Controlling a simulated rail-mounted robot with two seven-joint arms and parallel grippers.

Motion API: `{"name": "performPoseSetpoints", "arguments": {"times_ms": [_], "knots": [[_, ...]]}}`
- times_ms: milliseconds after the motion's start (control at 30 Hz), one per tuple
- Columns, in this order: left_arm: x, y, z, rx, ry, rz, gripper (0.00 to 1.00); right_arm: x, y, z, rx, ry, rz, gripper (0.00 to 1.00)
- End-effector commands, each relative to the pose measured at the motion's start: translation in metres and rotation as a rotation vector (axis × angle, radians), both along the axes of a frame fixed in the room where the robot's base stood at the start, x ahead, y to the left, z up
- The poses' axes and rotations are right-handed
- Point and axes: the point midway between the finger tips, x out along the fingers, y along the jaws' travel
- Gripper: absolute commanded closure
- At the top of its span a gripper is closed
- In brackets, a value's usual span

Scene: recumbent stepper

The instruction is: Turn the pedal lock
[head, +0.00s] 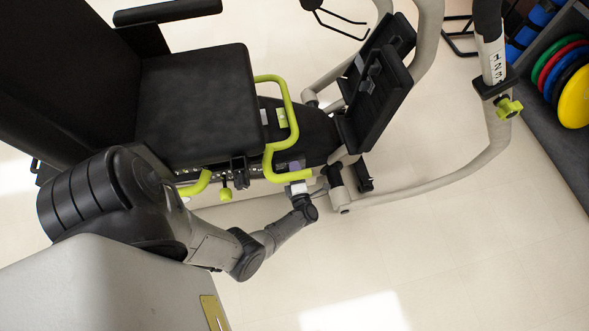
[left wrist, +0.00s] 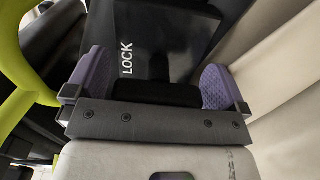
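The pedal lock shows in the left wrist view as a flat black part (left wrist: 158,45) with the white word LOCK on it. My left gripper (left wrist: 158,85) has its two purple finger pads spread wide, one on each side of the black part's near end. I cannot tell whether either pad touches it. In the head view my left gripper (head: 293,168) is low beside the stepper's centre frame, by the green seat handle, and the lock is too small to make out there. My right gripper is not in view.
The black seat (head: 195,105) is left of the gripper, with a green tube handle (head: 291,115) close by. The black pedals (head: 378,90) are to the right. A beige frame tube (head: 430,190) curves along the right. Coloured weight plates (head: 574,97) stand on a rack.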

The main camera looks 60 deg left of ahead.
Motion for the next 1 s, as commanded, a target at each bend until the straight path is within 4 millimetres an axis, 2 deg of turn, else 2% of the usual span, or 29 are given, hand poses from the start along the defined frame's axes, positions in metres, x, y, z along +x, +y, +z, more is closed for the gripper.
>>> {"name": "performPoseSetpoints", "arguments": {"times_ms": [267, 700, 1000], "knots": [[-0.001, -0.005, 0.001, -0.001, 0.0, 0.0, 0.0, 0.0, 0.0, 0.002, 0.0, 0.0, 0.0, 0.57], [-0.016, -0.06, 0.001, -0.001, 0.0, -0.001, 0.0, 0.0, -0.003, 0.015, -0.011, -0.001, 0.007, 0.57], [-0.02, -0.073, 0.0, -0.001, -0.001, 0.0, 0.0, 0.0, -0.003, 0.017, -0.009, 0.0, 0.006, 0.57]]}}
